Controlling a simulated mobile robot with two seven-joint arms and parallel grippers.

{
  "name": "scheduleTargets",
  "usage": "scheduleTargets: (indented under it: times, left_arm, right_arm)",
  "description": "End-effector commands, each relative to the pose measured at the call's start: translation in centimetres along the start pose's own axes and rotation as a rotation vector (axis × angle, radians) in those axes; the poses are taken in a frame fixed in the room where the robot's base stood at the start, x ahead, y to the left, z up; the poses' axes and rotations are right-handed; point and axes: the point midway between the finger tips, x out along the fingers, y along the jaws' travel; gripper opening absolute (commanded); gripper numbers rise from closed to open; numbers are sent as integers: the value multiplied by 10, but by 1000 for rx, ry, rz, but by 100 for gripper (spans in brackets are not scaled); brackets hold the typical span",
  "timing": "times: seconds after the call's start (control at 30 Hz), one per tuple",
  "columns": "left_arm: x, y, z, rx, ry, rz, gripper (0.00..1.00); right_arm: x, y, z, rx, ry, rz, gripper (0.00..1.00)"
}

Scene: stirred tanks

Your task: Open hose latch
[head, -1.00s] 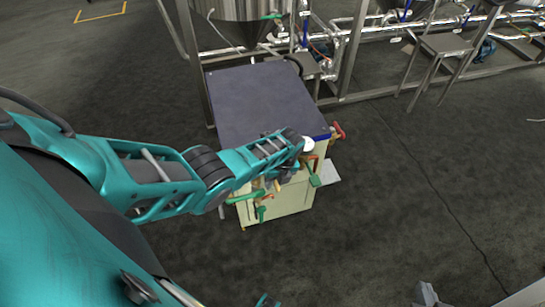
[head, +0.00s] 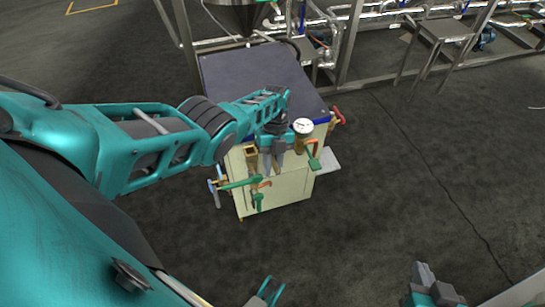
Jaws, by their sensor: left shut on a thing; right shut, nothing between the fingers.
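A cream cabinet (head: 297,196) with a dark blue top (head: 252,85) stands ahead of me, with valves and fittings on its front. My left gripper (head: 272,172) points down in front of this face, between a brass fitting (head: 251,157) and a round white gauge (head: 303,126). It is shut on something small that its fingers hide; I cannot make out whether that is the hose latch. A green lever (head: 238,184) and an orange handle (head: 264,184) are just below and left of the fingers. My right gripper (head: 423,267) is shut and empty at the bottom right, away from the cabinet.
A red handle (head: 338,116) sticks out at the cabinet's right corner, and an orange and green valve (head: 312,155) sits under the gauge. A steel tank (head: 240,14) and pipework stand behind. The dark floor (head: 400,180) on the right is clear.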

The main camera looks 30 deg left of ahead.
Motion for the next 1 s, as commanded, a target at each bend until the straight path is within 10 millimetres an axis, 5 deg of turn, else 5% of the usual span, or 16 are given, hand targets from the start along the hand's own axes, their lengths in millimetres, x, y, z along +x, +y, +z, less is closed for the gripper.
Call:
scheduleTargets:
  times: [0.3,0.33,0.37,0.67,1.0]
  left_arm:
    - [1,0,-1,0,7,-1,0]
    - [1,0,-1,0,7,-1,22]
    - [1,0,-1,0,7,0,25]
    - [-2,0,-1,-1,3,0,27]
    - [-62,0,0,-1,1,-3,27]
  right_arm:
    - [-1,1,3,-1,-4,1,0]
    - [-1,1,3,-2,-5,1,0]
    - [-1,1,3,-2,-5,2,0]
    - [-2,2,3,-5,-6,2,0]
    - [-10,2,-9,-5,-7,2,0]
